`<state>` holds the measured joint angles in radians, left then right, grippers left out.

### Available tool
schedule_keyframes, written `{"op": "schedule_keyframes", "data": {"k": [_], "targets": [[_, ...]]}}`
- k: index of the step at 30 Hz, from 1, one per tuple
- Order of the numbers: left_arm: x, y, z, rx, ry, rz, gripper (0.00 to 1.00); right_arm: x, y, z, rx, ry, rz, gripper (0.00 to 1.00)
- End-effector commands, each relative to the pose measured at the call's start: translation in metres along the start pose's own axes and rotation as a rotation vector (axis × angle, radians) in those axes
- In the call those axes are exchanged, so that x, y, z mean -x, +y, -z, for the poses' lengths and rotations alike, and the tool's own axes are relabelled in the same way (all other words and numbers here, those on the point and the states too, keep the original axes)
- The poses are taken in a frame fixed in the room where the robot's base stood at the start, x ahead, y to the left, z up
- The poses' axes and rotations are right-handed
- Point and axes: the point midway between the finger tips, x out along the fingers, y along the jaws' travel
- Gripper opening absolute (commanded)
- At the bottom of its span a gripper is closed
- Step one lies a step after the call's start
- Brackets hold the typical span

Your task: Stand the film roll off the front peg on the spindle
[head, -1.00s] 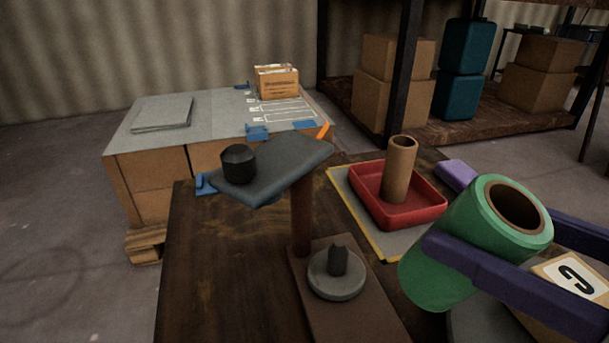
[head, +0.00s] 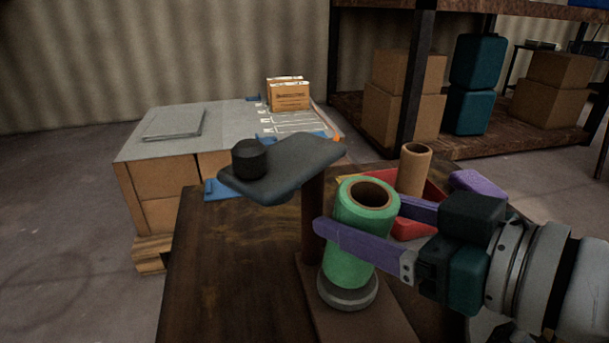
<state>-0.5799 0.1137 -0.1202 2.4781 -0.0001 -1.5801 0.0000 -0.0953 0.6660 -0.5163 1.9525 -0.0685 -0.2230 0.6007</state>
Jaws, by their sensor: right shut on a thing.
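The green film roll (head: 352,212), with a brown core open at the top, is upright or nearly so at the spindle. My right gripper (head: 362,225) is shut on it, one purple finger across its near side. The spindle's grey round base (head: 348,298) shows just below the roll. Its short post is hidden, and I cannot tell whether the roll rests on the base or hovers slightly above it. My left gripper is not in view. I cannot make out the front peg.
A dark plate (head: 295,172) with a black knob (head: 249,158) overhangs left of the roll on a brown column (head: 313,215). Behind my gripper, a brown tube (head: 413,166) stands in a red tray (head: 436,192). The wooden table's left part (head: 225,270) is clear.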

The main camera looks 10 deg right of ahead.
Motion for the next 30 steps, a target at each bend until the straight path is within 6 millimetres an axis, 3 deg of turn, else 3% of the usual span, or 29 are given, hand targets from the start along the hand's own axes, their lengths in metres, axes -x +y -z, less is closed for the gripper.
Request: {"op": "schedule_keyframes", "data": {"k": [1, 5, 7, 9, 20, 21, 27, 30], "targets": [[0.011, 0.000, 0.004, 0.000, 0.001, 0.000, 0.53, -0.002, 0.001, 0.012, 0.010, -0.039, 0.000, 0.02], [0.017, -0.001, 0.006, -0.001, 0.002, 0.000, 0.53, -0.010, 0.001, 0.011, 0.006, -0.130, -0.001, 0.02], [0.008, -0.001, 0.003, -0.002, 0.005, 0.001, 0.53, -0.013, 0.001, -0.006, 0.001, -0.147, -0.002, 0.02], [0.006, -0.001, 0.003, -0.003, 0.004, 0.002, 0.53, -0.014, 0.000, -0.011, 0.001, -0.143, -0.001, 0.02], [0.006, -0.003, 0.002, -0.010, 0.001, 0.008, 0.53, -0.014, 0.000, -0.013, 0.001, -0.141, -0.001, 0.02], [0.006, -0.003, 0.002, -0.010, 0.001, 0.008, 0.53, -0.014, 0.000, -0.013, 0.000, -0.143, -0.001, 0.75], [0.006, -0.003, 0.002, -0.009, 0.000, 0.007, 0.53, -0.014, 0.000, -0.013, 0.001, -0.142, -0.001, 0.97], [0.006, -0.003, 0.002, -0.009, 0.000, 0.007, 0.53, -0.014, 0.000, -0.013, 0.001, -0.142, -0.001, 1.00]]}}
